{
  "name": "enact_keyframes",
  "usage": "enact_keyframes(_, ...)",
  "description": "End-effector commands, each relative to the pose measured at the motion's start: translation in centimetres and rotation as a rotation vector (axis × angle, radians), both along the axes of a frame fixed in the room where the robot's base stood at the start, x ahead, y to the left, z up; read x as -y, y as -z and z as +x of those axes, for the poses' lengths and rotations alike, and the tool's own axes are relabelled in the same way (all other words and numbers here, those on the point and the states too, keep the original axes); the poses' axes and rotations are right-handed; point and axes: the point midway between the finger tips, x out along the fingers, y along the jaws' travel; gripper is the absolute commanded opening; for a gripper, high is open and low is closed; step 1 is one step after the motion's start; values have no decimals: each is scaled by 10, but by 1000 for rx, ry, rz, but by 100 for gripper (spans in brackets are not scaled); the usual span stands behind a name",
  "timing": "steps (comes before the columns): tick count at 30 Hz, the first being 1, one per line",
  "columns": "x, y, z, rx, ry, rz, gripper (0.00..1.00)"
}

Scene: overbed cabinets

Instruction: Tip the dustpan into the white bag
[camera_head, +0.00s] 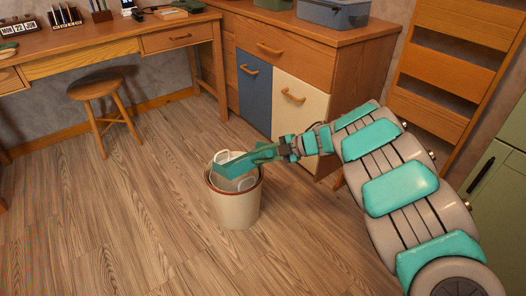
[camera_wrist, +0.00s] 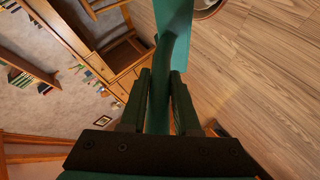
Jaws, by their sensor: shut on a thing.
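The teal dustpan (camera_head: 250,159) is over the rim of a cream bin (camera_head: 236,208) on the floor. The white bag (camera_head: 222,157) shows as a pale lining with a loop at the bin's mouth, partly hidden by the dustpan. My gripper (camera_head: 286,147) is to the right of the bin, shut on the dustpan's handle. In the wrist view the handle (camera_wrist: 160,105) runs between the two dark fingers, and the pan (camera_wrist: 174,16) reaches the top edge, next to part of the bin's rim (camera_wrist: 207,10). I cannot see what the dustpan holds, nor how far it is tilted.
A wooden cabinet (camera_head: 286,45) with a blue door and a cream door stands behind the bin. A round stool (camera_head: 96,88) and a desk (camera_head: 95,43) are at the back left. A green cabinet (camera_head: 497,185) is at the right. The floor left of the bin is clear.

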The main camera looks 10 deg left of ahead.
Motion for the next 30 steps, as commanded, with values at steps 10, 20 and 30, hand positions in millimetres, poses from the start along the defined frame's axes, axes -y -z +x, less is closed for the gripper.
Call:
enact_keyframes(10,-7,-12,5,-32,1,-34,0)
enact_keyframes(20,-24,-25,19,-116,-5,-133,0)
enact_keyframes(30,-31,-35,26,-155,1,-184,0)
